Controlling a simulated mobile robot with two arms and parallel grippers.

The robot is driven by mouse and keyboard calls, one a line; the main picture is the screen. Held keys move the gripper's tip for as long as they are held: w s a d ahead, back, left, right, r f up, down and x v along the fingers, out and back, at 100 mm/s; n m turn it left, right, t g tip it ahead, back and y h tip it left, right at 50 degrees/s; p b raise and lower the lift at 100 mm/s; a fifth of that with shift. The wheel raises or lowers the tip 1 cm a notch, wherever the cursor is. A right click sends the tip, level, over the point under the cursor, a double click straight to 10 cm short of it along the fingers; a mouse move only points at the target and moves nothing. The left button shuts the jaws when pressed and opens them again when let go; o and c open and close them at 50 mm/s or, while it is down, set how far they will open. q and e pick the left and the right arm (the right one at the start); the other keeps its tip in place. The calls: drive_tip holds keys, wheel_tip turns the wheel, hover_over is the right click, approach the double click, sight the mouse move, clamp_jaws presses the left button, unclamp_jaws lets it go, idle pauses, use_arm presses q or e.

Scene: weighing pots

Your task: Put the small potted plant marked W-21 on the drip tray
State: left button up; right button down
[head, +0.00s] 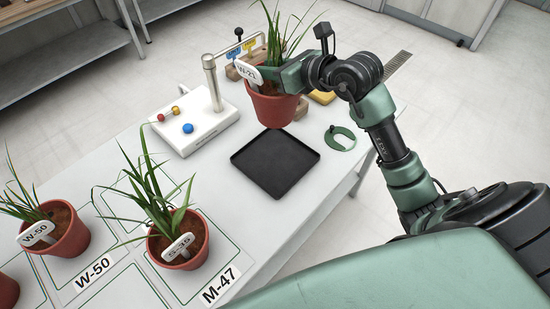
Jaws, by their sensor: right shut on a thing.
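The small potted plant marked W-21 (271,108) is a terracotta pot with grassy leaves and a white tag. My right gripper (277,82) is shut on its rim and holds it upright. The pot appears above the far edge of the black square drip tray (275,164); the tray's visible surface is bare. The exact gap between pot and table is hard to tell. My left gripper is not in view.
A white device with a post and coloured balls (195,120) stands left of the tray. A green ring-shaped piece (340,138) lies right of it. A yellow item (322,97) lies behind.

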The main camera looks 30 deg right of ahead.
wheel_tip(320, 180, down, 20)
drive_tip(key=shift+w+r, duration=0.15)
drive_tip(key=shift+r, duration=0.1)
idle(0.4)
drive_tip(key=shift+d+f, duration=0.1)
drive_tip(key=c, duration=1.2)
unclamp_jaws()
drive_tip(key=shift+f, duration=0.15)
drive_tip(key=shift+o, duration=0.2)
drive_tip(key=v, duration=1.2)
drive_tip(key=shift+b, duration=0.3)
